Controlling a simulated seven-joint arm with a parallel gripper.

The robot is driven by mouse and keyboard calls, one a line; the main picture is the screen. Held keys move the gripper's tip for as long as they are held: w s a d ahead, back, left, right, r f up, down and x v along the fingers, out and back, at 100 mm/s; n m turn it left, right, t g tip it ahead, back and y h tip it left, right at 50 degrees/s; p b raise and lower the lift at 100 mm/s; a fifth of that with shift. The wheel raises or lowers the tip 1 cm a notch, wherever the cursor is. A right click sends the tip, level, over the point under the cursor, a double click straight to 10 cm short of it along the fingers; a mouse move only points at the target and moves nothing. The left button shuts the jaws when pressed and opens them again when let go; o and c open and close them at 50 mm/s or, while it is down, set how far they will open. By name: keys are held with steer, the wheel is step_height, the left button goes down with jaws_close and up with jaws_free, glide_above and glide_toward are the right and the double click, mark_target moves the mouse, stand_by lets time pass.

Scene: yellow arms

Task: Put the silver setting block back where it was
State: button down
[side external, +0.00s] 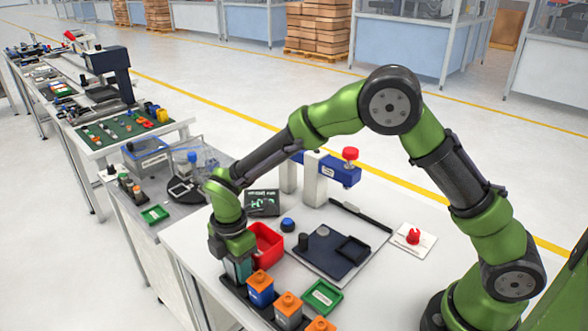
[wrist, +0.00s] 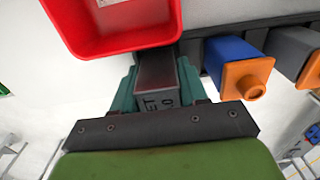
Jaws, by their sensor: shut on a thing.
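My gripper (side external: 239,268) points down at the left end of the dark rack (side external: 231,291). In the wrist view its teal fingers (wrist: 159,78) are shut on the silver setting block (wrist: 158,101), a grey block with dark lettering on its face. The block is hidden in the side view. It is lined up with the rack's end, beside the blue block with an orange cap (side external: 260,288). I cannot tell whether its bottom touches the rack.
A red bin (side external: 268,243) stands close beside my gripper. A grey orange-capped block (side external: 288,311) and another orange cap (side external: 320,324) continue along the rack. A green tray (side external: 322,297), a dark plate (side external: 315,262) and a red button (side external: 413,236) lie to the right.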

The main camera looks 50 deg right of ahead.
steer(key=c, duration=0.6)
jaws_free()
steer(key=shift+f, duration=0.1)
step_height(320, 180, up, 12)
steer(key=shift+f, duration=0.1)
steer(key=s+d+r+m+t+y, duration=0.2)
steer(key=s+d+r+m+t, duration=0.1)
steer(key=s+d+r+m, duration=0.7)
steer(key=s+d+m+t, duration=0.4)
steer(key=s+d+m, duration=0.2)
steer(key=s+m, duration=0.3)
steer(key=shift+r+m, duration=0.2)
steer(key=shift+m, duration=1.4)
